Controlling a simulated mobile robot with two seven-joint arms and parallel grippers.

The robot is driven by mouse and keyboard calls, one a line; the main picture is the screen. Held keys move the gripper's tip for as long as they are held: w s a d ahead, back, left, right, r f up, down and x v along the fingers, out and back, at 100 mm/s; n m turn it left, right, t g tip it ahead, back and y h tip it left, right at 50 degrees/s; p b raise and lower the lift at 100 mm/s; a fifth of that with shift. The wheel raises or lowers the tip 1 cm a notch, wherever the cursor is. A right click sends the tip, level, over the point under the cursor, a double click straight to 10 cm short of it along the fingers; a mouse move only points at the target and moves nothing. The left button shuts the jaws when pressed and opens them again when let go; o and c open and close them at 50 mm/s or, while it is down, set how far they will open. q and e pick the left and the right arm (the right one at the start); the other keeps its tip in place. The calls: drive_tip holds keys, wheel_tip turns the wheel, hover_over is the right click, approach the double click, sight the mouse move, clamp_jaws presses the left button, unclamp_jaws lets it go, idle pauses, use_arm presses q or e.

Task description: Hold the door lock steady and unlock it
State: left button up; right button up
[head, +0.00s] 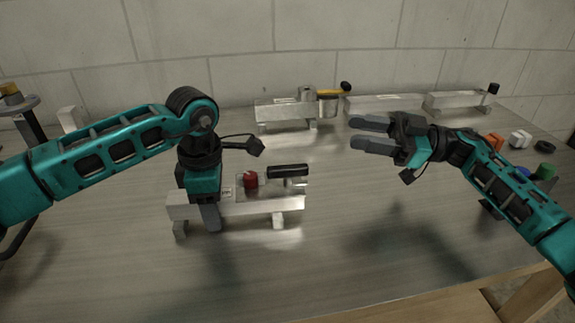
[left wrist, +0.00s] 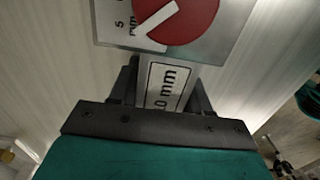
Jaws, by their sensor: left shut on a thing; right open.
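The door lock is mounted on a low aluminium trailer (head: 255,207) at the left front of the table. It has a red knob (head: 251,181) and a black handle (head: 288,171) lying level. The left wrist view shows the red knob (left wrist: 185,22) with a white pointer stripe on a metal plate. My left gripper (head: 211,215) is shut on the trailer's bar, left of the knob. In the left wrist view its fingers flank a "10 mm" label (left wrist: 164,88). My right gripper (head: 362,133) is open and empty, in the air right of the lock.
Another trailer (head: 285,112) with a cylinder and a yellow-and-black handle stands behind. More trailers (head: 455,102) stand at the back right. Small coloured parts (head: 519,138) lie at the right edge. The table between the lock and my right arm is clear.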

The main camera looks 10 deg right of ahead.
sight(288, 166)
drive_tip(key=s+a+f+g, duration=0.1)
drive_tip(key=a, duration=0.4)
drive_tip(key=a+f+g, duration=0.1)
drive_tip(key=a, duration=0.3)
drive_tip(key=s+a+f+g, duration=0.1)
drive_tip(key=a+g, duration=0.1)
drive_tip(key=a, duration=0.3)
drive_tip(key=shift+s+a+f+h, duration=0.3)
drive_tip(key=shift+f+h, duration=0.05)
drive_tip(key=shift+h, duration=0.05)
clamp_jaws()
